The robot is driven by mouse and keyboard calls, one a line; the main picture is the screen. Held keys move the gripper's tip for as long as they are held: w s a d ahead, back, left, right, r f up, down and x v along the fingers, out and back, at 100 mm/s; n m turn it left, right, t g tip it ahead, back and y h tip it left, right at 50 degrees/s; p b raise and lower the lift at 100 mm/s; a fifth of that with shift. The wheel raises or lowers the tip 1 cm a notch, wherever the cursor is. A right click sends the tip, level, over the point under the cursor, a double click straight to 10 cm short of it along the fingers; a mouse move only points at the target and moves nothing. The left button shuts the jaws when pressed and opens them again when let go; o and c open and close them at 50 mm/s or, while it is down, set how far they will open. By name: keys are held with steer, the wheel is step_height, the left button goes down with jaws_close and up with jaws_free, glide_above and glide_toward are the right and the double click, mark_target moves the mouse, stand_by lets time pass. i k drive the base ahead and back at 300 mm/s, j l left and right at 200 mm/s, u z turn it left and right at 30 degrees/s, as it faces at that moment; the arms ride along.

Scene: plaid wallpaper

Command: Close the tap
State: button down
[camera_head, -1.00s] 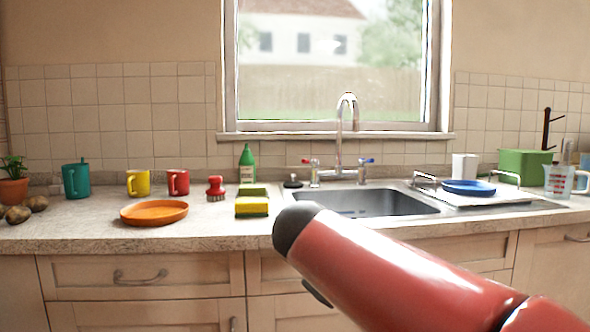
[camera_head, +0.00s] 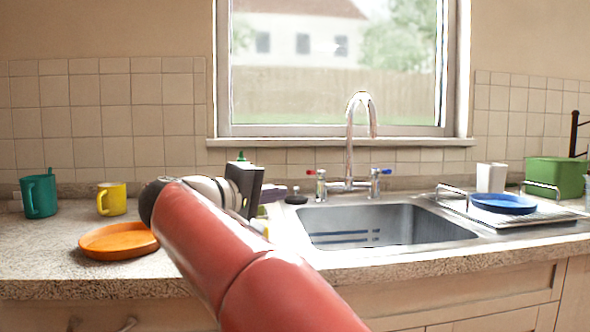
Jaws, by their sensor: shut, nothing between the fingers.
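The chrome tap (camera_head: 350,140) stands behind the sink, with its tall curved spout over the basin. Its left handle (camera_head: 320,184) has a red tip pointing left. Its right handle (camera_head: 375,183) has a blue tip pointing right. I cannot make out any water stream. My gripper (camera_head: 247,186) is left of the tap, above the counter and apart from both handles. I see its dark body from behind; it is shut and empty, with the fingertips mostly hidden.
The sink basin (camera_head: 400,222) is empty. A rack with a blue plate (camera_head: 503,203) stands to its right, near a white cup (camera_head: 491,177) and a green box (camera_head: 556,175). An orange dish (camera_head: 115,242), yellow mug (camera_head: 112,198) and teal mug (camera_head: 38,195) are left. My arm hides items beside the sink.

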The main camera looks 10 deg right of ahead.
mark_target(322, 173)
steer(key=i, duration=0.95)
